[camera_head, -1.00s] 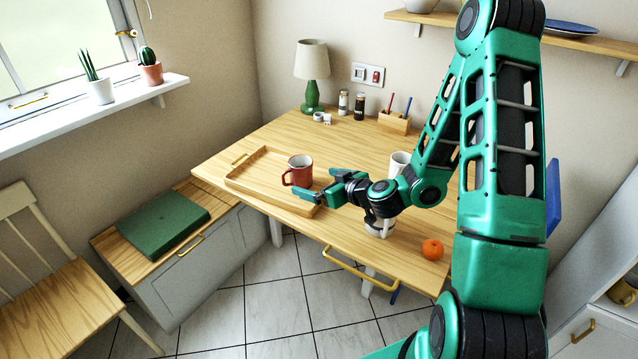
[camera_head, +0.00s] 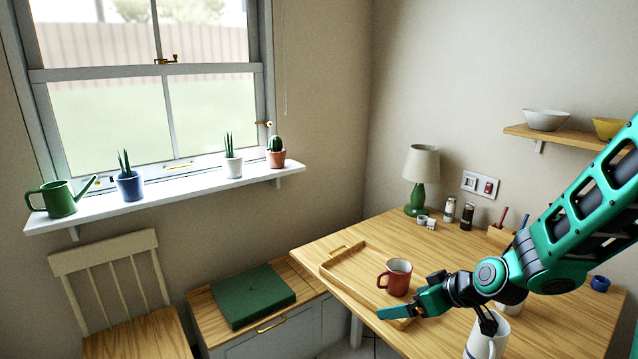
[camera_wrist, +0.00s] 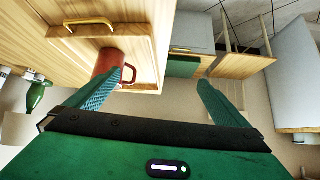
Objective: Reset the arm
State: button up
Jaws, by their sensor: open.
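My gripper (camera_head: 408,300) is open and empty above the near edge of the table, just in front of a red mug (camera_head: 398,284). The mug stands upright in a shallow wooden tray (camera_head: 345,280). In the wrist view my two green fingers (camera_wrist: 160,80) are spread apart. The red mug (camera_wrist: 106,62) is beside the left finger there, and that finger hides part of it. Its handle points toward the gap, and I cannot tell whether the finger touches it. My arm comes in from the right of the head view.
A white mug (camera_head: 488,338) stands below my wrist at the near edge. A lamp (camera_head: 421,178), jars and a pen holder (camera_head: 500,236) stand at the back. A green box (camera_head: 238,296) lies on the low cabinet. A chair (camera_head: 115,290) and potted plants on a sill are left.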

jog(key=s+d+r+m+g+h, duration=0.2)
jog(key=s+d+r+m+h, duration=0.15)
jog(key=s+r, duration=0.3)
jog(key=s+d+r+m+g+h, duration=0.1)
jog(key=s+d+r+m+h, duration=0.15)
jog(key=s+d+r, duration=0.4)
jog(key=s+d+f+m+g, duration=0.1)
jog(key=s+d+m+g, duration=0.1)
jog(key=s, duration=0.7)
jog(key=s+d+f+m+g+y, duration=0.1)
jog(key=s+d+f+m+g, duration=0.1)
jog(key=s+d+m, duration=0.2)
jog(key=s+d, duration=0.3)
jog(key=s, duration=0.2)
jog(key=shift+d+f+m+g, duration=0.25)
jog(key=shift+f+m+g, duration=0.05)
jog(key=shift+m, duration=0.1)
jog(key=shift+w+f, duration=0.25)
jog(key=shift+w, duration=0.4)
